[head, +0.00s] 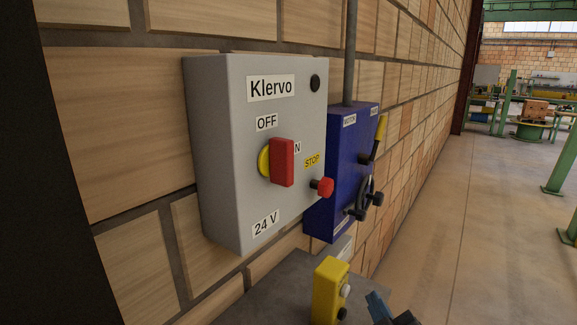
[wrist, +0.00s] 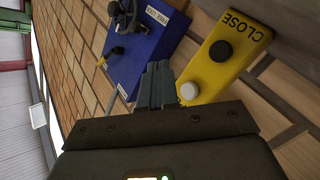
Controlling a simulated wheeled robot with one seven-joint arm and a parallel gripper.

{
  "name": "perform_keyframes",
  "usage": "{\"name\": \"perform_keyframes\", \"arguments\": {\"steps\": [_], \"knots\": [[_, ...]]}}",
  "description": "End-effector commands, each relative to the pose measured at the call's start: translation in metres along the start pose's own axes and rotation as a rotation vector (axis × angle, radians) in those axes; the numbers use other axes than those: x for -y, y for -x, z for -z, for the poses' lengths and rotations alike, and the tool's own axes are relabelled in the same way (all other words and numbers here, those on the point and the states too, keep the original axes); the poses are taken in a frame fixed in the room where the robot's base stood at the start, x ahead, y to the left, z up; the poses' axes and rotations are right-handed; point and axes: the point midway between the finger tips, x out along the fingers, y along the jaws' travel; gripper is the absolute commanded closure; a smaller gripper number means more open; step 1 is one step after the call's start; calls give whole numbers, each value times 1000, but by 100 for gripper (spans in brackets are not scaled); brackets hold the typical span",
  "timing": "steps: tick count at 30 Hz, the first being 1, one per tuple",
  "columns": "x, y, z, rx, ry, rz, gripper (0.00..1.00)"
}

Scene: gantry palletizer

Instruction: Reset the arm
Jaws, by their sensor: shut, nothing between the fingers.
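My gripper (wrist: 157,84) is shut and empty, its blue-grey fingers together in the wrist view. In the head view only a small part of it shows at the bottom edge, just right of a yellow button box (head: 329,291). The same yellow box (wrist: 222,62) shows in the wrist view to the right of the fingers, with a black button, a white button and the word CLOSE. From these views I cannot tell how far the fingertips are from the box.
A grey Klervo box (head: 225,150) with a red switch handle (head: 282,162) and a red STOP button (head: 322,187) hangs on the brick wall. Behind it is a blue box (head: 340,150) with a yellow-tipped lever and a handwheel. Open floor (head: 465,250) lies to the right.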

Motion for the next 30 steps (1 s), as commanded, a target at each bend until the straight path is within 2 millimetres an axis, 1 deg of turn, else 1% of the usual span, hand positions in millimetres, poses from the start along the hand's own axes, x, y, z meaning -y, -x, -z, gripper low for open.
{"name": "perform_keyframes", "arguments": {"steps": [1,5,6,8,9,11,12,13,19,24,27,30], "knots": [[12,23,-10,13,-44,8,100],[31,76,-29,37,-151,10,100],[36,92,-34,44,-182,9,100],[42,117,-40,56,-227,9,100],[45,134,-44,65,-257,9,100],[48,159,-49,78,-298,7,100],[50,176,-52,85,-326,6,100],[51,188,-54,92,-344,6,100],[48,270,-60,135,-464,-1,100],[36,334,-56,169,-549,-4,100],[25,368,-51,187,-593,-6,100],[13,395,-44,201,-629,-4,100]]}}
